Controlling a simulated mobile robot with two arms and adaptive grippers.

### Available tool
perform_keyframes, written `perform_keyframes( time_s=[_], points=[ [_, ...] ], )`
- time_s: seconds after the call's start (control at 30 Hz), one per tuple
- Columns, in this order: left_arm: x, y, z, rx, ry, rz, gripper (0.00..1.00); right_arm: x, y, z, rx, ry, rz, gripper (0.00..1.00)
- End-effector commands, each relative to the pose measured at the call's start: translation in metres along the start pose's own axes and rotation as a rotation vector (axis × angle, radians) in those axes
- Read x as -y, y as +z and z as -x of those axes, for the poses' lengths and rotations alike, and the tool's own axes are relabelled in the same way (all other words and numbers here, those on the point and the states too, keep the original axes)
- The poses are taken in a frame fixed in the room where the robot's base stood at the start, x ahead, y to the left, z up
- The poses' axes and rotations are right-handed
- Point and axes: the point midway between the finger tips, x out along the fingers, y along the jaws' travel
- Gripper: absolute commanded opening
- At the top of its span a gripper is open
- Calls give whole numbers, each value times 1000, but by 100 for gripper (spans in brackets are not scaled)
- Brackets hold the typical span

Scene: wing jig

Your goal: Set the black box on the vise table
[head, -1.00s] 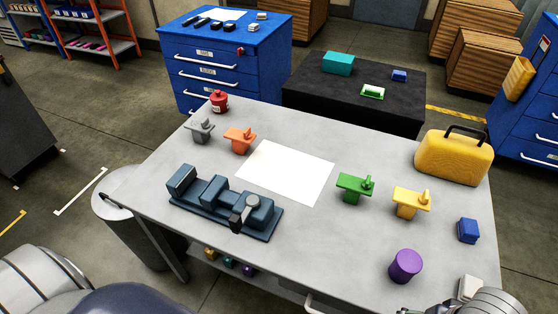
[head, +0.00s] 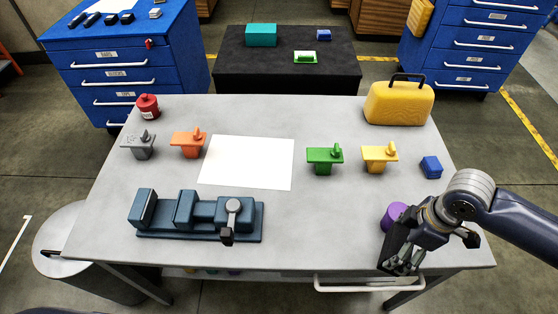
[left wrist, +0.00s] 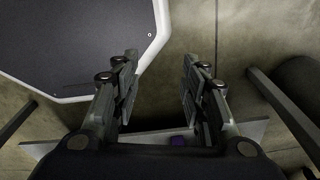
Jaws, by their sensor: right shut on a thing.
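The vise table (head: 330,225) is a light grey workbench with a dark blue vise (head: 196,215) at its front left. My right gripper (head: 402,262) is over the table's front right edge, beside the purple cylinder. It is shut on a dark thing that looks like the black box (head: 393,247); the gripper and wrist partly cover it, and I cannot tell whether it touches the table. My left gripper (left wrist: 157,90) shows in the left wrist view, open, with nothing between its fingers.
A purple cylinder (head: 392,214), blue block (head: 431,167), yellow case (head: 399,103), yellow part (head: 379,158) and green part (head: 324,160) stand at the right. Orange (head: 187,144) and grey (head: 139,146) parts and a red can (head: 148,107) are at the left. Bare tabletop lies around the white sheet (head: 247,162).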

Motion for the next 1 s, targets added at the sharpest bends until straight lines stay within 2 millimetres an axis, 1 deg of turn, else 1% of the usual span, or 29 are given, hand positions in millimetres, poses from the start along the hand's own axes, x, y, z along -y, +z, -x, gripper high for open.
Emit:
perform_keyframes(
  time_s=[0.1,0.23,0.37,0.67,0.9,1.0],
  points=[
    [7,1,0,1,-8,-1,40,-2,2,2,0,-5,41,54],
    [15,2,1,2,-18,0,40,-3,1,2,-1,-7,51,54],
    [19,2,5,2,-23,2,40,-6,-12,1,-4,-6,51,54],
    [16,-2,20,-1,-19,4,40,-18,-69,-10,-4,-7,51,54],
    [12,-6,33,-5,-14,3,40,-29,-119,-21,-2,-6,50,54],
    [10,-6,36,-5,-12,1,40,-33,-136,-25,-1,-7,50,54]
  ],
)
